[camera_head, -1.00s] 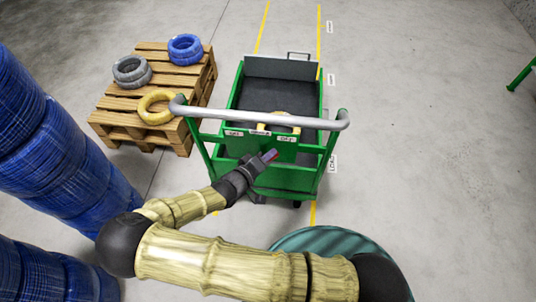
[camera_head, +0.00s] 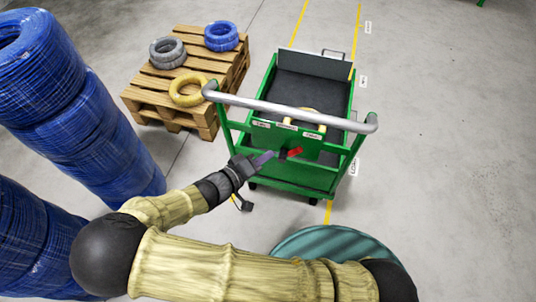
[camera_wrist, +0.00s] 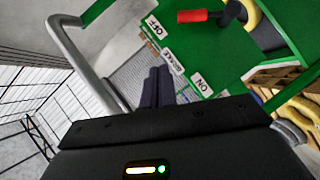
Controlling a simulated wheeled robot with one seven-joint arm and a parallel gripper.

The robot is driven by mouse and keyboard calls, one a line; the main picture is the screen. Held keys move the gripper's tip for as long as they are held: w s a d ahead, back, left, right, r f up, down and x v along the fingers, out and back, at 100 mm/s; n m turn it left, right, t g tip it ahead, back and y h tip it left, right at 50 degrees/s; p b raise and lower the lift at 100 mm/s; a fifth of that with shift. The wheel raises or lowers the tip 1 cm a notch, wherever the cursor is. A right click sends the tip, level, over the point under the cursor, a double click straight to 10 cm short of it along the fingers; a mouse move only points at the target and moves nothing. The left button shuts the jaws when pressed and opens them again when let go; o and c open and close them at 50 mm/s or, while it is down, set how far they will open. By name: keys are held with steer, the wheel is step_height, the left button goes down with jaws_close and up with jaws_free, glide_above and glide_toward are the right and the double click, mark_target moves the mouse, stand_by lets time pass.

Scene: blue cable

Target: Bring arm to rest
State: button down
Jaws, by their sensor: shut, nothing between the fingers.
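My gripper (camera_head: 264,158) is shut and empty in front of the green cart (camera_head: 257,182), at the end of my bamboo-patterned arm. Its dark fingers also show together in the wrist view (camera_wrist: 156,88). A brake lever with a red handle (camera_head: 294,152) is on the cart's near panel, just right of the fingertips and apart from them. In the wrist view the red handle (camera_wrist: 197,16) lies near the OFF label (camera_wrist: 152,24); BRAKE and ON labels are also on the panel.
The cart's grey push bar (camera_head: 290,108) runs above the gripper. A pallet (camera_head: 150,92) with grey, blue and yellow coils stands at the back left. Tall blue cable stacks (camera_head: 75,120) stand at the left, near my arm. The floor right of the cart is clear.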

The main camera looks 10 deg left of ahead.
steer(key=shift+w, duration=0.1)
stand_by(0.3)
steer(key=d+r+m+g+y+p, duration=0.1)
steer(key=d+r+m+g+p, duration=0.35)
steer(key=d+g, duration=0.85)
steer(key=s+d+r+m+t+y+p, duration=0.1)
steer(key=d+r+y+p, duration=0.1)
steer(key=d+r, duration=0.4)
steer(key=s+d+r+m+t+y+p, duration=0.1)
steer(key=d+r+y, duration=0.4)
steer(key=r, duration=0.7)
steer(key=shift+d+t+p, duration=0.5)
steer(key=shift+d+p, duration=0.5)
steer(key=shift+d, duration=0.25)
